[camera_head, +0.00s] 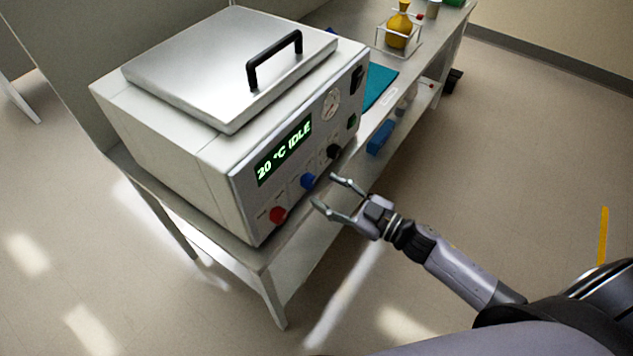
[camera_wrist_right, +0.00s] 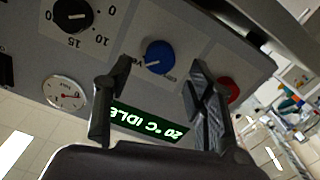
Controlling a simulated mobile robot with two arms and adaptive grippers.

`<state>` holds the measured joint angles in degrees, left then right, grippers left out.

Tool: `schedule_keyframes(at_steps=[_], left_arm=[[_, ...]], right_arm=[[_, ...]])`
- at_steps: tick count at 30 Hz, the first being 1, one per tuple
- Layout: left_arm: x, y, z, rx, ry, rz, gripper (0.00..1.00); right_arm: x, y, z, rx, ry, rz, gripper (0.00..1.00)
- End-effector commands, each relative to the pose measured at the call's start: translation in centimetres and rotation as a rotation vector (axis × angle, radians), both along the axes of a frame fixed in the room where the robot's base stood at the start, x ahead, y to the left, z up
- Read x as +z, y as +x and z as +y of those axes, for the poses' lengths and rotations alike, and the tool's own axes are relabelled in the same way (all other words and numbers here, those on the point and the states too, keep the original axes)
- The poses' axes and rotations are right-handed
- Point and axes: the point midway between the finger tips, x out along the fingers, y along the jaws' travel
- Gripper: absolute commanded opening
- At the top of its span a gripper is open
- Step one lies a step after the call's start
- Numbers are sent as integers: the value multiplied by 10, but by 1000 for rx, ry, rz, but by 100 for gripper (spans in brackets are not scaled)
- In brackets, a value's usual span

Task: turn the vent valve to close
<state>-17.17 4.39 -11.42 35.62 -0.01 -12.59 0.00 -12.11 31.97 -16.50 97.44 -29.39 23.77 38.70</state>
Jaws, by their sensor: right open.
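The vent valve looks to be the blue knob (camera_head: 308,181) low on the front panel of the white oven-like unit (camera_head: 165,140). In the right wrist view the blue knob (camera_wrist_right: 158,56) has a white pointer line and small print beside it, which I cannot read surely. My right gripper (camera_head: 326,188) is open and empty, just in front of the panel. In the wrist view its fingertips (camera_wrist_right: 157,72) lie either side of the blue knob, apart from it as far as I can tell. My left gripper is not in view.
A red knob (camera_head: 278,214) and a black dial (camera_head: 334,151) flank the blue knob closely. Above are the display (camera_head: 285,150), reading 20 °C IDLE, and a round gauge (camera_head: 331,103). The bench (camera_head: 262,262) has a lower shelf. Floor in front is clear.

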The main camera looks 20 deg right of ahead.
Motion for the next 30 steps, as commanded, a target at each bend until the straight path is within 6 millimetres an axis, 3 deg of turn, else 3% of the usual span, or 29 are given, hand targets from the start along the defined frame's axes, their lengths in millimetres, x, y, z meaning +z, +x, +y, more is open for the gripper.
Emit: schedule_keyframes(at_steps=[7, 19, 30], left_arm=[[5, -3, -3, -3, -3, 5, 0], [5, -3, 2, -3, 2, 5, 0], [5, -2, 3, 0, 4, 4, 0]], right_arm=[[1, 26, 20, -1, 2, 0, 51], [0, 31, 24, 0, -1, 1, 50], [0, 31, 24, 0, -1, 1, 25]])
